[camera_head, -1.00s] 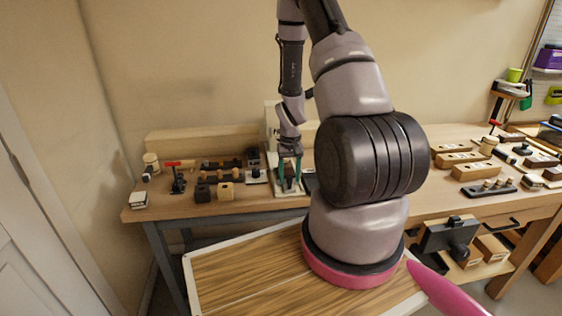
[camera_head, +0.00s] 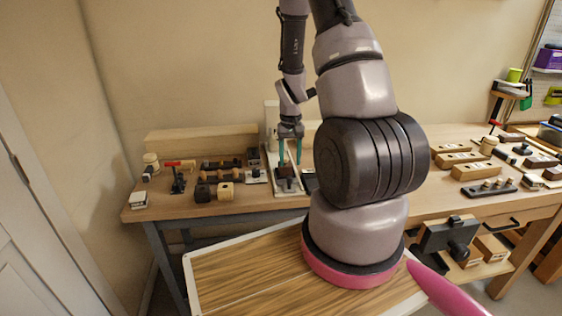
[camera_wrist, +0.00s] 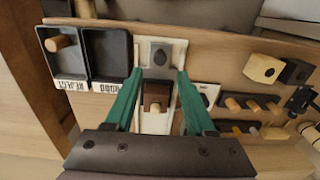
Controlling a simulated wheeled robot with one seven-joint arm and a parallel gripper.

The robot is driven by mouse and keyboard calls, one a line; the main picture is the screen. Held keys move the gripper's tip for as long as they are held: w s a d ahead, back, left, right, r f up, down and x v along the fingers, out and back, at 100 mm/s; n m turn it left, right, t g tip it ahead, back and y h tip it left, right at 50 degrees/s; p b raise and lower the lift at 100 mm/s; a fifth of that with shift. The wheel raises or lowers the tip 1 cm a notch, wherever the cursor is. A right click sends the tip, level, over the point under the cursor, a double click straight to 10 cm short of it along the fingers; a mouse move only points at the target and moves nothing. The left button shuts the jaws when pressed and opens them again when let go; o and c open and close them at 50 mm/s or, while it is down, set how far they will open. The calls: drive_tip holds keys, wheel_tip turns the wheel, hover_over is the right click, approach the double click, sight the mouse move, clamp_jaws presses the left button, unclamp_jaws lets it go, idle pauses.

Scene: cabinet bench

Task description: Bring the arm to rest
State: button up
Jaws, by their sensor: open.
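My gripper (camera_head: 290,162) is open and empty, pointing down above the pale fixture board on the bench. In the wrist view its two green fingers (camera_wrist: 160,74) are spread apart. A dark block with a brown top (camera_wrist: 156,96) shows between and below them, seated on the pale board (camera_wrist: 154,122). In the head view this dark block (camera_head: 287,184) sits just below the fingertips, apart from them. My arm hides part of the bench behind it.
In the wrist view, a REJECT tray (camera_wrist: 65,72) holds a wooden peg, beside an empty-looking GOOD tray (camera_wrist: 107,46). Several small blocks and a red-handled clamp (camera_head: 178,180) stand left of the board. More wooden blocks (camera_head: 476,171) lie on the right. Air above the bench is clear.

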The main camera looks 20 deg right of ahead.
idle(0.4)
drive_tip(key=s+a+r+t, duration=0.1)
drive_tip(key=a+r+t, duration=0.15)
drive_tip(key=r, duration=0.95)
drive_tip(key=s+a+r+t, duration=0.1)
drive_tip(key=a+r, duration=0.3)
drive_tip(key=r, duration=0.7)
drive_tip(key=s+a+r+t+y, duration=0.1)
drive_tip(key=s+a+r+t, duration=0.1)
drive_tip(key=s+r, duration=0.5)
drive_tip(key=s+a+r+m+t+y, duration=0.1)
drive_tip(key=s+a+r, duration=0.3)
drive_tip(key=s+r, duration=0.4)
drive_tip(key=shift+s+t, duration=0.15)
drive_tip(key=shift+t, duration=0.2)
